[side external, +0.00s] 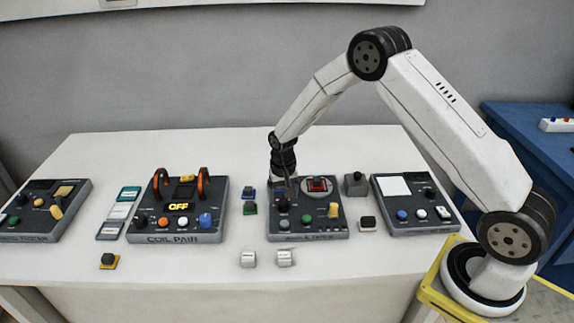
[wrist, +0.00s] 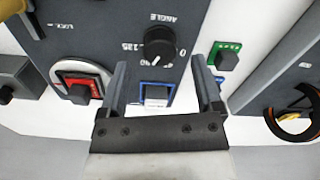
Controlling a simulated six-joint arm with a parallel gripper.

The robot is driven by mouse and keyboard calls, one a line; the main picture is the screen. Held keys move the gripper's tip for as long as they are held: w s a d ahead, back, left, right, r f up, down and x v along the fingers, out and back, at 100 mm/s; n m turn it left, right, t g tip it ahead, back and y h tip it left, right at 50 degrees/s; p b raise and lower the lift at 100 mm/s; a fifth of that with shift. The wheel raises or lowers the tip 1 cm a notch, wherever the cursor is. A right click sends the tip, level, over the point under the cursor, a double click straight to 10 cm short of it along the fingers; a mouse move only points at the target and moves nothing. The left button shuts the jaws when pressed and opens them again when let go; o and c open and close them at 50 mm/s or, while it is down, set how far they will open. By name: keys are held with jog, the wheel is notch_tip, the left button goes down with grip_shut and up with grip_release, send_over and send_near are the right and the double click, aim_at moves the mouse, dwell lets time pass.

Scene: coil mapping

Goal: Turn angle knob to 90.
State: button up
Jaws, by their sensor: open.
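The angle knob (wrist: 160,44) is a round black knob under the word ANGLE on the dark panel (wrist: 100,45). Marks 135 and 0 show beside it; a mark below it is partly hidden by the knob. Its light pointer mark faces down and slightly left in the wrist view. In the side view the knob (side external: 283,205) sits at the left of the middle panel. My gripper (wrist: 162,68) is open, its fingers apart on either side below the knob, not visibly touching it. In the side view my gripper (side external: 288,188) is over the panel, fingertips hard to make out.
A red square button (wrist: 82,88) and a yellow lever (side external: 333,210) are on the same panel. A small green block (wrist: 227,56) lies beside it. The coil pair box (side external: 178,208) stands left, another panel (side external: 413,204) right. The table front has free room.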

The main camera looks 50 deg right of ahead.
aim_at(284, 202)
jog(key=shift+r, duration=2.35)
jog(key=shift+s+a+r, duration=0.2)
jog(key=shift+s+r, duration=0.25)
jog(key=shift+r, duration=0.05)
jog(key=s+a+r+n+t, duration=0.1)
jog(key=s+a+r+n, duration=0.1)
jog(key=s, duration=0.8)
jog(key=s+a+r+n+t, duration=0.1)
jog(key=s+r+n, duration=0.3)
jog(key=s, duration=0.6)
notch_tip(284, 202, up, 2)
jog(key=shift+s+a+r+t, duration=0.25)
jog(key=shift+a+t, duration=0.05)
jog(key=shift+a, duration=0.25)
